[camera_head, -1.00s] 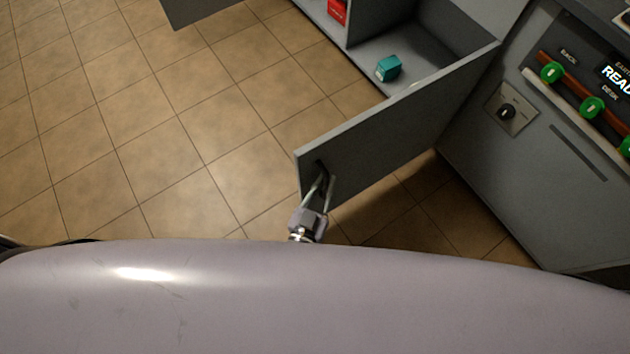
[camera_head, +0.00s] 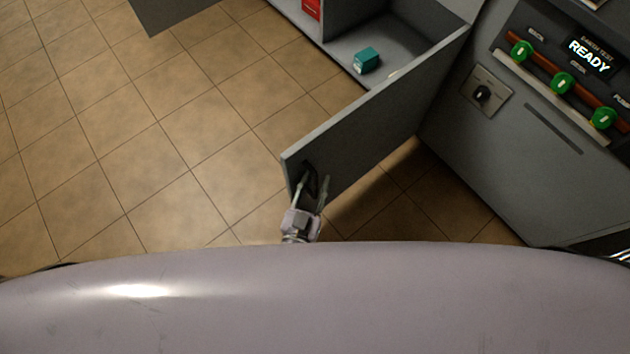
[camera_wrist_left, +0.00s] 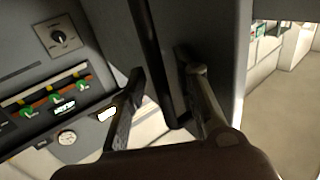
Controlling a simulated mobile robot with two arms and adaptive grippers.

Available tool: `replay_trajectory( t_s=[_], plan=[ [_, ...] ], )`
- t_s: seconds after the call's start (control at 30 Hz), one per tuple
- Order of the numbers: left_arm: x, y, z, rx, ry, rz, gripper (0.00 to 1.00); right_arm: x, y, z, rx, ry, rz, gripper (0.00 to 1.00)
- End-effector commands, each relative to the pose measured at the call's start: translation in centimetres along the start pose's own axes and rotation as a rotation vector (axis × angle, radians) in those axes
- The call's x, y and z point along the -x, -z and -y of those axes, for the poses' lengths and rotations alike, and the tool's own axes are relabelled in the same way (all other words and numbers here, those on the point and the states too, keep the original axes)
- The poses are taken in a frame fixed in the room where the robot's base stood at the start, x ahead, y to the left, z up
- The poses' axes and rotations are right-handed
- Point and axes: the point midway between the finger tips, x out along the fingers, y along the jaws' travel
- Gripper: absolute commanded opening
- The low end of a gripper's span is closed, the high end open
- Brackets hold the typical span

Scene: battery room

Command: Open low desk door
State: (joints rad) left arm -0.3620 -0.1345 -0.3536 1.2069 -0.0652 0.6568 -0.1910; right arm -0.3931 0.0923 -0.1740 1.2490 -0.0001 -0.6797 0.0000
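The low desk door (camera_head: 375,130) is a grey panel that stands swung wide open from the cabinet, in the middle of the head view. Its dark handle (camera_head: 309,180) is near the free end. My left gripper (camera_head: 312,178) is at that handle with its fingers spread apart. In the left wrist view the dark handle bar (camera_wrist_left: 166,60) runs between the two fingers of my left gripper (camera_wrist_left: 160,70), and I see no firm clamp on it. My right gripper is not in view.
The open cabinet (camera_head: 395,30) holds a teal box (camera_head: 367,60) and a red item (camera_head: 312,9). A grey console (camera_head: 525,130) with green knobs and a READY display stands at the right. Tiled floor (camera_head: 130,120) is clear at the left.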

Motion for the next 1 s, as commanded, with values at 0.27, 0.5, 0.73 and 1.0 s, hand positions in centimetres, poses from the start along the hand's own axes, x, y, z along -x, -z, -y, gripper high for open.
replay_trajectory(
  t_s=[0.27, 0.5, 0.73, 1.0],
  plan=[
    [0.0, 0.0, 0.1, 0.001, 0.001, 0.0, 0.31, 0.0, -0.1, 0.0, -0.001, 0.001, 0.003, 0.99],
    [2.5, -0.1, 0.0, 0.001, 0.001, 0.003, 0.31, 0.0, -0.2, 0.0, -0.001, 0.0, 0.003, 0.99],
    [7.5, -0.1, 0.0, 0.001, 0.0, 0.004, 0.31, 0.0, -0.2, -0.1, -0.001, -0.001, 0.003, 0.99],
    [11.4, -0.1, 0.0, 0.001, 0.0, 0.001, 0.31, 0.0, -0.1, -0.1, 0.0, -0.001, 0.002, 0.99]
  ],
)
